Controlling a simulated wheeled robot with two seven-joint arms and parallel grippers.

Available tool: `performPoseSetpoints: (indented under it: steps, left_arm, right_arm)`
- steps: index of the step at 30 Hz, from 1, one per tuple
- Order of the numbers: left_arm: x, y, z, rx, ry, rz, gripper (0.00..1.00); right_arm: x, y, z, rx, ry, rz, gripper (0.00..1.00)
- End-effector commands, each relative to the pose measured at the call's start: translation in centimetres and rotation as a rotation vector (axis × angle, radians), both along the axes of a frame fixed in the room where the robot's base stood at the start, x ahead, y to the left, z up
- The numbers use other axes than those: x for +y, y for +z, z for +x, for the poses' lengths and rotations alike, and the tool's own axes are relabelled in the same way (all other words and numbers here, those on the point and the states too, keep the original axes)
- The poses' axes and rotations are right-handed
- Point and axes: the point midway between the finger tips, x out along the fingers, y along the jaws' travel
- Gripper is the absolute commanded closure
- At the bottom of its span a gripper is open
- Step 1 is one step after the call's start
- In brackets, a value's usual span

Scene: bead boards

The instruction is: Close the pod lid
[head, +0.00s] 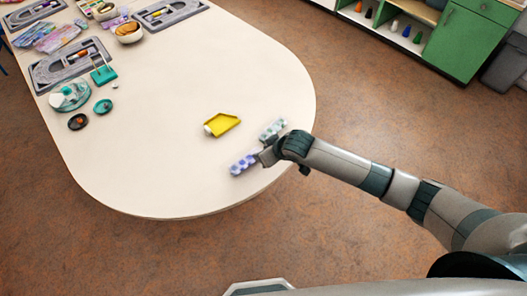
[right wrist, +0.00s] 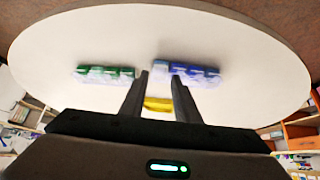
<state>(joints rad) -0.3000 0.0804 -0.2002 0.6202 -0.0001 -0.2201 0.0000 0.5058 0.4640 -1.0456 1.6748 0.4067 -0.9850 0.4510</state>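A blue-purple pod strip (head: 242,164) lies near the table's rounded front edge, and it also shows in the right wrist view (right wrist: 200,74). A green-and-clear pod strip (head: 272,129) lies a little behind it and also shows in the right wrist view (right wrist: 105,72). My right gripper (head: 262,158) is at the right end of the blue strip. In the right wrist view its fingers (right wrist: 159,75) are apart, with the strip's end showing between and beyond the tips. Contact is unclear. The lids are too small and blurred to tell open from shut. My left gripper is not in view.
Grey trays (head: 42,78), teal dishes (head: 103,106) and bowls (head: 128,32) crowd the far left. The table's middle is clear. A green cabinet (head: 465,42) stands at the back right.

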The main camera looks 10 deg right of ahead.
Motion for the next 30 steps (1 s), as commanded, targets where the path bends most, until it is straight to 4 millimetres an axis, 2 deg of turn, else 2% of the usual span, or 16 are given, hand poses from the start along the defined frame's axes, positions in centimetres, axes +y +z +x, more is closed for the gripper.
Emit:
performPoseSetpoints:
  steps: [8, 14, 30]
  left_arm:
    - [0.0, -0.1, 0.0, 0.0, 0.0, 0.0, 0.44]
    - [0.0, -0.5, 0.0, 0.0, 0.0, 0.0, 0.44]
    - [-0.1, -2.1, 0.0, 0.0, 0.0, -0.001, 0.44]
  right_arm:
    - [-0.2, 0.4, -0.3, 0.0, 0.001, 0.001, 0.71]
    - [-0.8, 1.8, -1.2, 0.0, 0.001, 0.0, 0.71]
    - [-3.8, 9.5, -5.7, -0.003, 0.002, 0.001, 0.71]
